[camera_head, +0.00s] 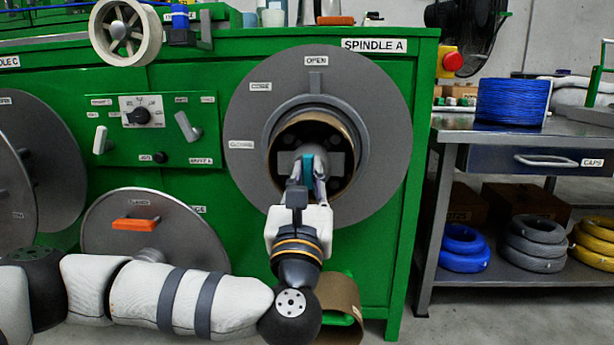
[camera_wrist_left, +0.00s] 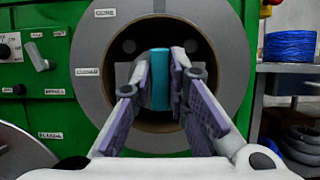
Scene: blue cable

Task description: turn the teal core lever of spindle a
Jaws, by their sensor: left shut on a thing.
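The teal core lever (camera_head: 308,170) stands upright inside the round opening of spindle a (camera_head: 373,95), the large grey disc on the green machine. In the left wrist view the lever (camera_wrist_left: 160,80) shows as a teal bar between my fingers. My left gripper (camera_head: 307,178) reaches into the opening and is shut on the lever, one finger on each side. The gripper also shows in the left wrist view (camera_wrist_left: 161,82). The lower part of the lever is partly hidden by the fingers in the head view. My right gripper is not in view.
A brown cardboard core lines the opening. Labels OPEN, CLOSED and another surround it. A control panel (camera_head: 150,150) with a knob is at left. A grey flange (camera_head: 180,235) with an orange handle leans below it. A metal cart (camera_head: 450,160) with cable coils stands at right.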

